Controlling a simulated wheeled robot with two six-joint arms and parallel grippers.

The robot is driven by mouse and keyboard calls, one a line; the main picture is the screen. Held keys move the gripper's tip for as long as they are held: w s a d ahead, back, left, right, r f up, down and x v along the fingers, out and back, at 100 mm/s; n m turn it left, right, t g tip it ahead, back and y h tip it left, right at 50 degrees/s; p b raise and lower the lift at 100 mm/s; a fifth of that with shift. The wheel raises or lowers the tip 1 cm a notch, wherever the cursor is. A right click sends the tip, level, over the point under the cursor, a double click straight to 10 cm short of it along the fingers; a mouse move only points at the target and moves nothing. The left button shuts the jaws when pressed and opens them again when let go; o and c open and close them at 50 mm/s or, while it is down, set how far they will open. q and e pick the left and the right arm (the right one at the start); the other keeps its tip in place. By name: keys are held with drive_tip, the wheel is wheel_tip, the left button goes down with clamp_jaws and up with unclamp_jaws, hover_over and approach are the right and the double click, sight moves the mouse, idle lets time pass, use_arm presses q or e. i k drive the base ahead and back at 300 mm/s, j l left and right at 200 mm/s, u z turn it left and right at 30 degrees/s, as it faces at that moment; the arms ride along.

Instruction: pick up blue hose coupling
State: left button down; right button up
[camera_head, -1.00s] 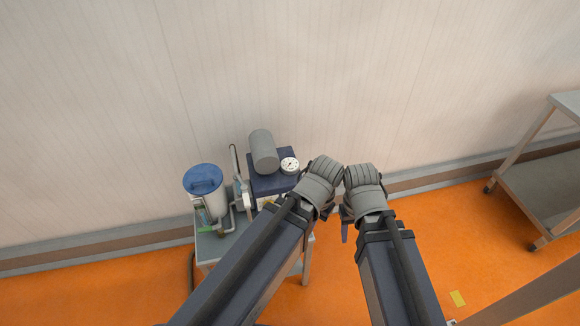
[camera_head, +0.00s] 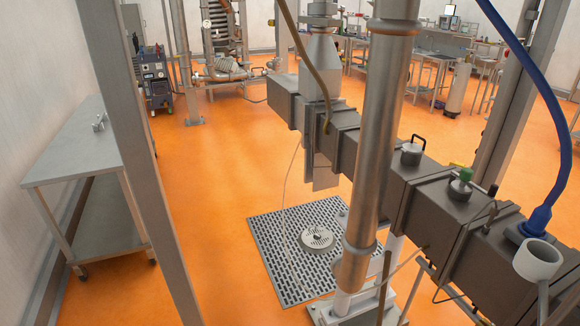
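A blue hose (camera_head: 556,110) arcs down along the right side of the head view. It ends in a blue hose coupling (camera_head: 537,222) at the top of the dark machine body. The coupling is close to a pale grey ring-shaped cup (camera_head: 540,258), which stands in front of it. I cannot tell whether the two touch. Neither of my grippers shows in the current view, so nothing of their opening can be seen.
A long dark twin-screw barrel (camera_head: 400,190) runs diagonally to the lower right. A thick steel column (camera_head: 375,140) and grey frame posts (camera_head: 128,110) block part of the view. A steel table (camera_head: 75,150) stands left. Orange floor (camera_head: 215,220) is open between.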

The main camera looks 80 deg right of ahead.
sight(541, 215)
drive_tip(key=z, duration=4.3)
